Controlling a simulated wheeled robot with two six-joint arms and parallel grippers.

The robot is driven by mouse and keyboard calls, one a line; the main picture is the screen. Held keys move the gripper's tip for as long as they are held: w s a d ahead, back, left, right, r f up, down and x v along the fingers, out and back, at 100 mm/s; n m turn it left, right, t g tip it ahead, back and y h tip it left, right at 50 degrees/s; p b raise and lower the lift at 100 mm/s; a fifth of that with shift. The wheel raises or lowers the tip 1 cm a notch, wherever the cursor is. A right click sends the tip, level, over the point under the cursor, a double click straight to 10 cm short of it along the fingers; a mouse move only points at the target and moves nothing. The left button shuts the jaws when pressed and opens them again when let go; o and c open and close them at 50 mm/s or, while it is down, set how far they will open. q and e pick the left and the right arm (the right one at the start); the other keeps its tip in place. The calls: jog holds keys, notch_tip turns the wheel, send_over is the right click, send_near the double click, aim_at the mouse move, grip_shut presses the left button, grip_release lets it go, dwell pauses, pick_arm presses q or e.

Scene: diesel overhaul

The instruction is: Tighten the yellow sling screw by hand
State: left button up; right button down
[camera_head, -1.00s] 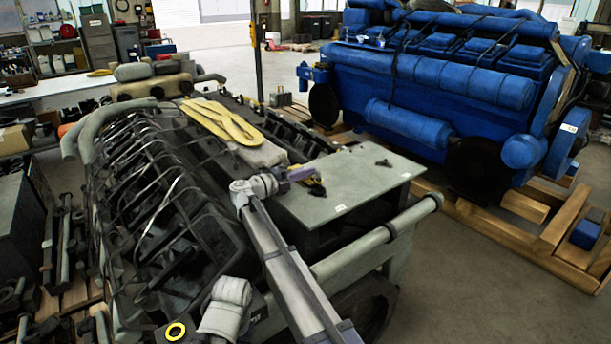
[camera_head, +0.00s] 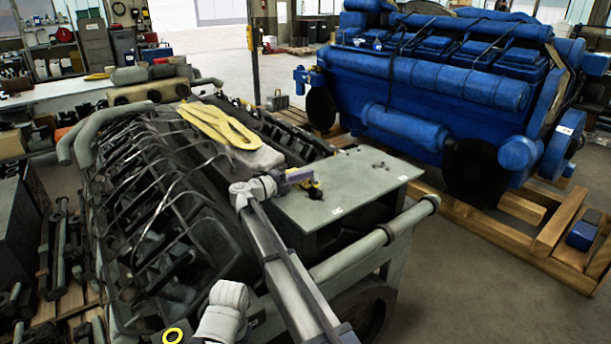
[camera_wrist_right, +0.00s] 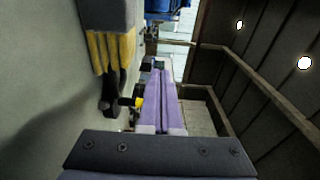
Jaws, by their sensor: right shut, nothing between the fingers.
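A small black screw with a yellow end (camera_wrist_right: 137,101) shows in the right wrist view, just left of my purple gripper fingers. I cannot tell whether they touch it. My right gripper (camera_wrist_right: 160,104) has its two fingers shut together with nothing between them. In the head view, my right gripper (camera_head: 300,175) is over the rear left part of the grey plate, beside a small yellow-and-black piece (camera_head: 314,189). A flat yellow sling (camera_head: 218,126) lies on the dark engine, behind and left of that gripper. My left gripper is not in view.
The grey plate (camera_head: 345,195) is mostly bare, with small dark bits (camera_head: 378,164) on it. In the wrist view, a grey block with yellow strips (camera_wrist_right: 112,62) stands close left of the fingers. A dark engine with pipes (camera_head: 165,215) is at left, a blue engine (camera_head: 440,85) behind.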

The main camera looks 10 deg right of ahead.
dwell(0.6)
jog(key=v, duration=0.8)
jog(key=shift+d, duration=0.1)
